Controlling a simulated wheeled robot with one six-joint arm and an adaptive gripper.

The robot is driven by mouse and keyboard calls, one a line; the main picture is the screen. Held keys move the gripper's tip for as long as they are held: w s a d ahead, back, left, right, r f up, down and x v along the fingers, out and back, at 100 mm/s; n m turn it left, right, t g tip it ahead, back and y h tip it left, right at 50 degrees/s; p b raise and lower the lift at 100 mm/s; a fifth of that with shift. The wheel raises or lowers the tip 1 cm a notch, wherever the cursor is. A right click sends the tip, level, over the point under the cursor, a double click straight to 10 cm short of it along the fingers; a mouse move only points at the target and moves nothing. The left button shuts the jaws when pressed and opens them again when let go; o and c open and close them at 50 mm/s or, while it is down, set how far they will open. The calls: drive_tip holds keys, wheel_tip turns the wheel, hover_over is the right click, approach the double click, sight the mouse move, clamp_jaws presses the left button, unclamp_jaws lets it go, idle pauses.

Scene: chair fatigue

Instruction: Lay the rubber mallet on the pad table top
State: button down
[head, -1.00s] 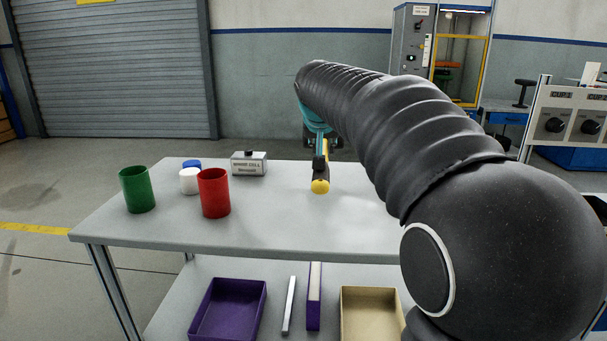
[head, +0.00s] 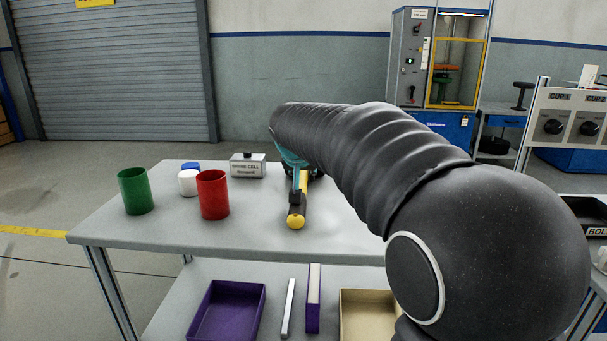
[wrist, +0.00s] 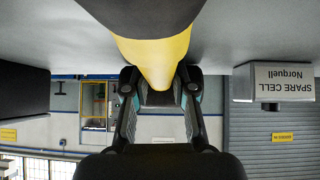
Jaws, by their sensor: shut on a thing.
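The rubber mallet has a yellow handle (head: 303,187) with a black band and yellow butt end, which points toward me over the grey table top (head: 255,235). My gripper (head: 299,172) is shut on the handle. In the wrist view the yellow handle (wrist: 155,60) runs between the two fingers of my gripper (wrist: 160,82), close to the grey surface. The mallet's head is mostly hidden behind my arm and gripper. I cannot tell whether the mallet touches the table top.
A green cup (head: 135,191), a red cup (head: 213,194), a white cylinder (head: 188,183), a blue one (head: 191,166) and the spare cell box (head: 248,167) stand on the left. The table's front middle is clear. Trays sit on the lower shelf. A dark block (wrist: 22,90) shows in the wrist view.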

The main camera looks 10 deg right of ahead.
drive_tip(key=c, duration=1)
unclamp_jaws()
drive_tip(key=shift+f, duration=0.1)
drive_tip(key=shift+o, duration=0.2)
drive_tip(key=shift+r, duration=0.25)
drive_tip(key=v, duration=1.1)
drive_tip(key=shift+s+a+r, duration=0.1)
drive_tip(key=shift+s+r, duration=0.15)
drive_tip(key=shift+s, duration=0.05)
